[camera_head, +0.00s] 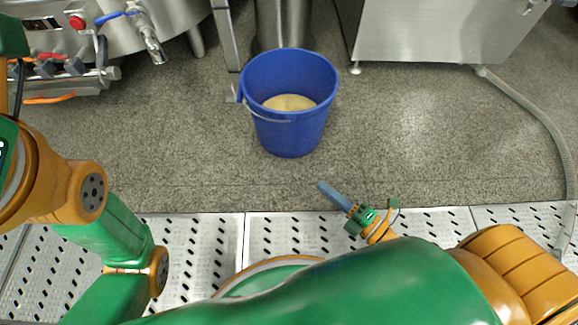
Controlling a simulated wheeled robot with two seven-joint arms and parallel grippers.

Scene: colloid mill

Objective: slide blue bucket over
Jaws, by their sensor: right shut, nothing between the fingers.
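The blue bucket (291,132) stands upright on the grey speckled floor, near the middle of the head view. A pale tan substance (289,103) lies inside it, and its wire handle hangs down on the near side. My right gripper (323,186) is low in front of the bucket, a little to its right and apart from it in the picture. Its fingers are shut with nothing between them. My left arm comes in from the left edge, and its gripper is not in view.
Steel machines stand at the back left (175,17) and back right (430,30), with a metal leg (226,40) close behind the bucket. A grey hose (545,120) curves along the right. A perforated metal platform (200,245) runs along the front. Floor right of the bucket is clear.

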